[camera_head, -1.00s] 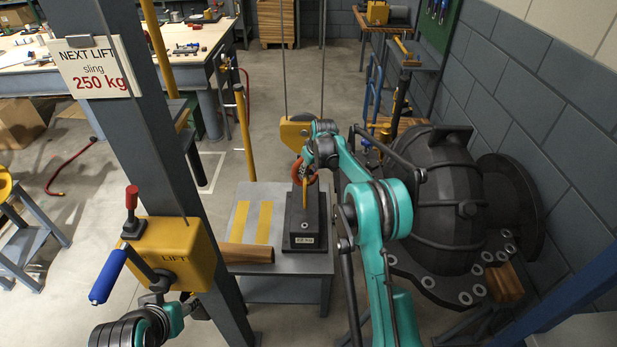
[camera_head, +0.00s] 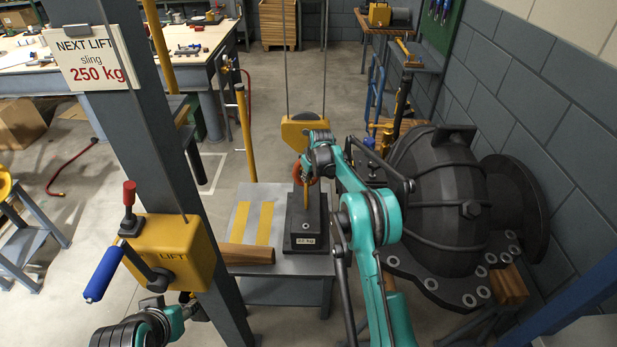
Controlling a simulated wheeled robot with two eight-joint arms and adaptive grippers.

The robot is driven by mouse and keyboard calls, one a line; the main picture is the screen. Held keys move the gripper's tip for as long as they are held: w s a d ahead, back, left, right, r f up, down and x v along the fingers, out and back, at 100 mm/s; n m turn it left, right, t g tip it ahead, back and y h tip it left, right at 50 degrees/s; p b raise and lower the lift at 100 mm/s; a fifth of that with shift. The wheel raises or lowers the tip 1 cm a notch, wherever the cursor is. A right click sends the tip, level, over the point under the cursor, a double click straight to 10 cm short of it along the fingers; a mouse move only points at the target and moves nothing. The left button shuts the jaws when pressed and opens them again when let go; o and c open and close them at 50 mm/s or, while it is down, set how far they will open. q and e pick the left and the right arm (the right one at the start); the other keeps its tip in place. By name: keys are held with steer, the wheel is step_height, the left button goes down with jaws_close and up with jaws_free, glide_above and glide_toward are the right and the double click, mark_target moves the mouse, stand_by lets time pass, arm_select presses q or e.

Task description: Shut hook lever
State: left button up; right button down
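The yellow hook block (camera_head: 303,131) hangs on two cables above the dark weight (camera_head: 306,228). Its orange hook (camera_head: 297,172) is partly covered by my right gripper (camera_head: 308,170), whose fingers are at the hook. Whether they touch the hook or its lever, and how far they are open, is too small to tell. The lever itself cannot be made out. A yellow strap (camera_head: 307,197) runs from the hook area down to the weight. My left gripper (camera_head: 190,302) is at the lower left, below the yellow lift box (camera_head: 172,250); its fingers are mostly hidden.
The weight stands on a grey table (camera_head: 240,205) with yellow stripes and a wooden bar (camera_head: 246,254). A grey post (camera_head: 150,130) with a sign rises at the left. A large dark casing (camera_head: 440,205) fills the right side. Open floor lies behind the table.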

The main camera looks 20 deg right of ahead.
steer(key=shift+r+g+h+p, duration=0.15)
steer(key=shift+g+h+p, duration=0.15)
steer(key=shift+h+p, duration=0.4)
steer(key=shift+d+n+h, duration=0.3)
steer(key=shift+h, duration=0.7)
steer(key=shift+s+d+g+h, duration=0.15)
steer(key=shift+d+g+h, duration=0.25)
steer(key=shift+h, duration=0.3)
steer(key=shift+a, duration=0.1)
steer(key=c, duration=1.6)
jaws_free()
steer(key=shift+r, duration=0.1)
steer(key=v, duration=1.2)
